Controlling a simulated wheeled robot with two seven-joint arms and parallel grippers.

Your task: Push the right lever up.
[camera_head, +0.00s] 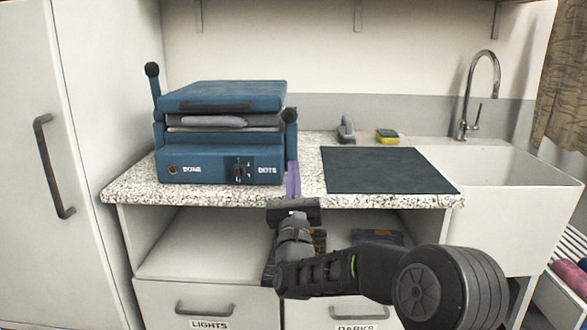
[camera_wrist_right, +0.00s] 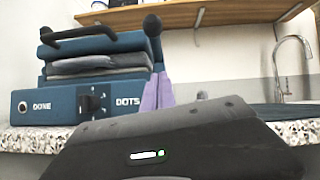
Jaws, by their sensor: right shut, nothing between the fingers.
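A blue press (camera_head: 220,165) stands on the speckled counter, with a dial and the words DONE and DOTS on its front. Its right lever (camera_head: 289,130) has a black ball knob at the press's right side and sits lower than the left lever (camera_head: 155,85), which points up. The right lever (camera_wrist_right: 156,45) also shows in the wrist view. My right gripper (camera_head: 292,166) has purple fingers, shut and empty, just below the right lever's knob and beside the press. In the wrist view its fingers (camera_wrist_right: 159,80) overlap the lever's lower part; I cannot tell if they touch. My left gripper is out of view.
Folded grey cloth (camera_head: 215,122) lies between the press plates. A dark mat (camera_head: 385,170), a grey brush (camera_head: 346,130) and a yellow-green sponge (camera_head: 387,136) are on the counter to the right. A sink (camera_head: 500,165) with a tap is further right. A tall cabinet (camera_head: 75,160) stands left.

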